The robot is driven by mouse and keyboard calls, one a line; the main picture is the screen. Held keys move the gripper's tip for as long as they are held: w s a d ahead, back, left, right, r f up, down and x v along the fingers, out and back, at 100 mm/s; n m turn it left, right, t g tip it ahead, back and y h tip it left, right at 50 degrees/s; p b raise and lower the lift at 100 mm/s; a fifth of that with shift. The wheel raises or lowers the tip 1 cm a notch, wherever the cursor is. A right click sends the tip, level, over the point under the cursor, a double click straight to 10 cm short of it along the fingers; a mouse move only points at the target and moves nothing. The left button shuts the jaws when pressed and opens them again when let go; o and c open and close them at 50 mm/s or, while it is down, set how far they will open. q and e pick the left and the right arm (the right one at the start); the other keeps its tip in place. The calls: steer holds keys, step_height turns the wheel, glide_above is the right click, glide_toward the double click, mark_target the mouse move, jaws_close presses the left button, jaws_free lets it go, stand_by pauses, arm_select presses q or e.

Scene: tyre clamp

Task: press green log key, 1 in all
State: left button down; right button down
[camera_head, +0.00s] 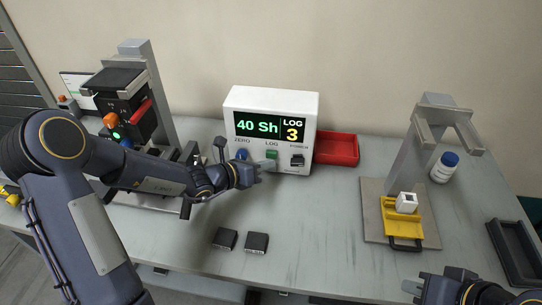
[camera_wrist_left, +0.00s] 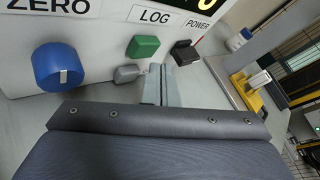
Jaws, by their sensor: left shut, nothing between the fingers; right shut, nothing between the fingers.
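The white meter box (camera_head: 270,104) stands at the back of the table. Its display (camera_head: 270,127) reads 40 Sh and LOG 3. The green log key (camera_head: 271,155) is on its front between the blue zero knob (camera_head: 242,154) and the black power switch (camera_head: 297,160). In the left wrist view the green key (camera_wrist_left: 142,47) is fully visible, with its label LOG above. My left gripper (camera_head: 256,170) is shut and empty, in front of and slightly below the green key; contact cannot be made out. My right gripper (camera_head: 415,287) is shut and empty at the bottom right.
A red tray (camera_head: 337,149) lies right of the box. A grey stand (camera_head: 415,150) with a yellow holder (camera_head: 403,222) and a white bottle (camera_head: 444,168) are at the right. Two dark blocks (camera_head: 225,239) lie near the front. The middle table is clear.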

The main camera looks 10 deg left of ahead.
arm_select(q)
steer(key=shift+w, duration=0.15)
steer(key=shift+w, duration=0.3)
steer(key=shift+w, duration=0.5)
stand_by(0.7)
steer(key=shift+s, duration=0.1)
steer(key=shift+s+b, duration=0.3)
steer(key=shift+s, duration=0.5)
steer(key=shift+s, duration=0.1)
steer(key=shift+s+f, duration=0.1)
steer(key=shift+s, duration=0.2)
steer(key=shift+s+b, duration=0.9)
steer(key=shift+s, duration=1.25)
